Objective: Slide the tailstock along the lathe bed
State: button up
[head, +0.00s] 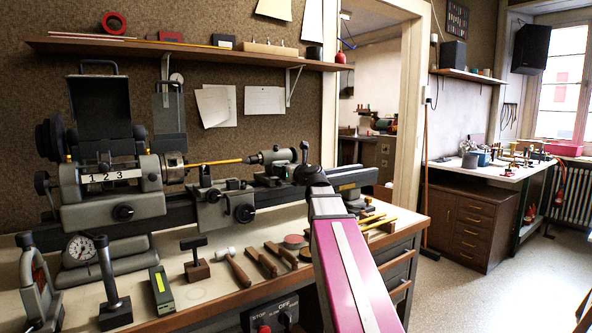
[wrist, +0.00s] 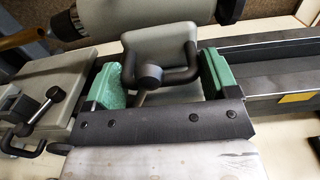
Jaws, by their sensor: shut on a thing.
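The grey tailstock (head: 281,156) sits on the dark lathe bed (wrist: 285,68), with its nose pointing left toward the headstock (head: 88,186). In the wrist view its grey base (wrist: 160,48) carries a black clamp handle. My gripper (wrist: 160,82) is shut on the tailstock base, with one green pad on each side of it. In the head view my pink arm reaches in from the lower right and hides part of the tailstock's lower right side. A brass rod (head: 214,162) runs from the headstock chuck toward the tailstock nose.
The tool rest (head: 222,200) stands on the bed left of the tailstock. The bed runs clear to the right. A shelf (head: 200,46) hangs above.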

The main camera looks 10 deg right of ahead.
jog(key=shift+s+a, duration=0.15)
jog(key=shift+a, duration=0.05)
jog(key=o, duration=1)
jog(key=shift+c, duration=0.2)
jog(key=shift+d, duration=0.1)
jog(key=v, duration=1)
jog(key=shift+s, duration=0.35)
jog(key=shift+d, duration=0.15)
